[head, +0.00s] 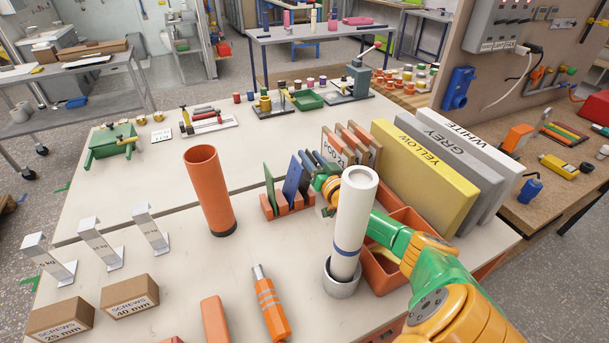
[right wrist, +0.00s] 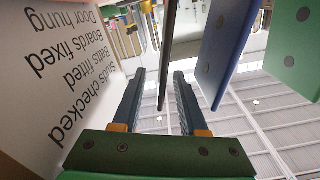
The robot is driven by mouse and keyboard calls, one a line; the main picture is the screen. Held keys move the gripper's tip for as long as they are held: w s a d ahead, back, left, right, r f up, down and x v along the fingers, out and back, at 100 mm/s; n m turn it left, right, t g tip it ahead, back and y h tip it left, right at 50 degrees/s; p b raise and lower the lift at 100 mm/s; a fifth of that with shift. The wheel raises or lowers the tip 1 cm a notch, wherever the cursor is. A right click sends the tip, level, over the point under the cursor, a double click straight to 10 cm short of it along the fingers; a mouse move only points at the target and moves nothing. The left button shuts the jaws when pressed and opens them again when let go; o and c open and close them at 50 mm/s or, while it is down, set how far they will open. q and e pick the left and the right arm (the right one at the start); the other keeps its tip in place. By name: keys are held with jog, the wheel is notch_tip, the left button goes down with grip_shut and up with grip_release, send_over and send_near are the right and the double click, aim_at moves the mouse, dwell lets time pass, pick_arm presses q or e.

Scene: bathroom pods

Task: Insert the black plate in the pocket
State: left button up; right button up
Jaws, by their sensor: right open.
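In the right wrist view a thin dark plate (right wrist: 167,45), seen nearly edge-on, reaches between the fingertips of my right gripper (right wrist: 160,78). The jaws are open, with gaps beside the plate; I see no grip on it. A blue plate (right wrist: 228,45) and a green plate (right wrist: 295,50) stand to its right there. In the head view the blue plate (head: 292,178) and green plate (head: 268,187) stand upright in an orange rack (head: 287,211). I cannot make out which opening is the pocket.
The white tube (head: 352,220) stands upright in a grey cup before my right arm. An orange tube (head: 207,190) stands left. Yellow, grey and white boards (head: 425,175) and an orange bin (head: 385,275) are right. A lettered white board (right wrist: 60,80) is close beside the gripper.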

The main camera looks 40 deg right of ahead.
grip_shut()
jog(key=shift+r, duration=0.1)
dwell(1.3)
